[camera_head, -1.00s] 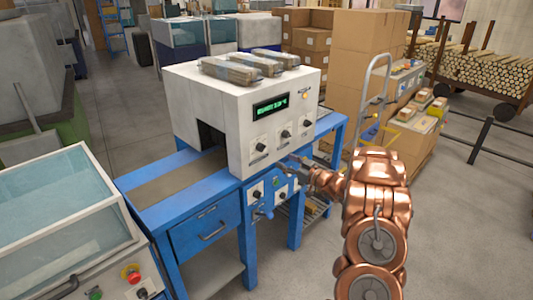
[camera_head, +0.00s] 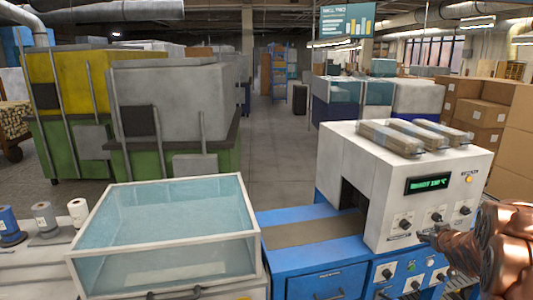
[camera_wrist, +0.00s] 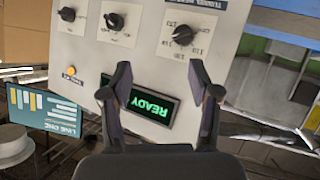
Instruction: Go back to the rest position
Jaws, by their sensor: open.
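My gripper (camera_wrist: 163,90) is open and empty in the wrist view, its two dark fingers apart in front of the machine's control panel. A green display (camera_wrist: 150,106) reading READY shows between the fingers, and black knobs (camera_wrist: 181,35) sit above it. In the head view my copper arm is at the lower right edge, and the gripper (camera_head: 425,238) reaches left toward the white machine's (camera_head: 345,150) front panel. I cannot tell there whether the fingertips touch the panel.
The blue table (camera_head: 300,262) with a grey-brown belt (camera_head: 315,231) runs into the machine. Wrapped packs (camera_head: 390,138) lie on top. A glass-topped case (camera_head: 165,235) and thread spools (camera_head: 78,212) stand to the left. Cardboard boxes (camera_head: 480,112) are stacked at right. An open aisle (camera_head: 278,150) lies behind.

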